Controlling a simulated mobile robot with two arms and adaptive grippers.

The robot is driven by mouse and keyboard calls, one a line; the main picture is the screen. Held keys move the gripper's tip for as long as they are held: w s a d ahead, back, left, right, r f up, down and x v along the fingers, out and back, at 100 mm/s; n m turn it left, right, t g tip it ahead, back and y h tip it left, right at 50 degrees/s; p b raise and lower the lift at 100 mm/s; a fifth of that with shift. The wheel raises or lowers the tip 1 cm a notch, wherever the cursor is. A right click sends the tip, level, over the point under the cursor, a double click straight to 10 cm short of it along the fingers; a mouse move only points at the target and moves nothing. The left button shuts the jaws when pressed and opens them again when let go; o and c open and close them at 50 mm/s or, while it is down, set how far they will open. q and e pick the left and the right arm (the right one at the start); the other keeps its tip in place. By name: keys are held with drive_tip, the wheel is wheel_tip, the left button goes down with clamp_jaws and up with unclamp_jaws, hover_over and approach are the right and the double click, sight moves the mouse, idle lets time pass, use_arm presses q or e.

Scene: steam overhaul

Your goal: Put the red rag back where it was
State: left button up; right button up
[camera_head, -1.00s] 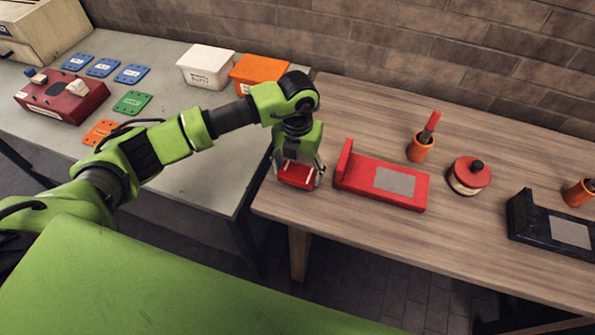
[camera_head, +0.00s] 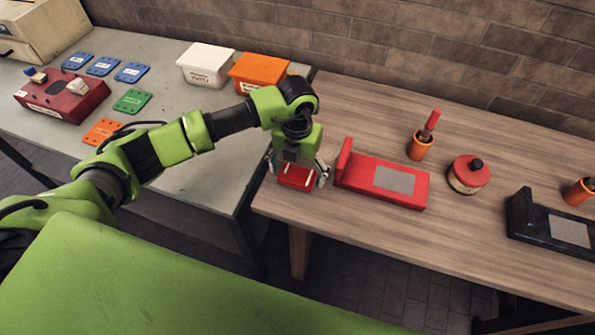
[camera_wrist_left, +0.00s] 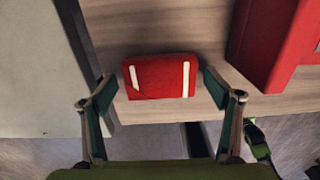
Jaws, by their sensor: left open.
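The red rag (camera_head: 296,177), a small folded red block with two pale stripes, lies on the wooden table near its left end. It also shows in the left wrist view (camera_wrist_left: 160,78), flat on the wood near the table edge. My left gripper (camera_head: 299,180) is over the rag and points down. In the left wrist view its two fingers (camera_wrist_left: 160,100) stand apart on either side of the rag, with a gap on each side. My right gripper is not in view.
A red fixture (camera_head: 385,182) with a grey plate stands just right of the rag. An orange cup (camera_head: 420,148), a round red-lidded tin (camera_head: 468,174) and a black fixture (camera_head: 550,225) stand farther right. White (camera_head: 205,66) and orange (camera_head: 258,72) boxes stand on the grey table.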

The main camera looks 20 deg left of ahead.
sight(297, 174)
use_arm(q)
wheel_tip(297, 174, up, 12)
drive_tip(key=b, duration=0.2)
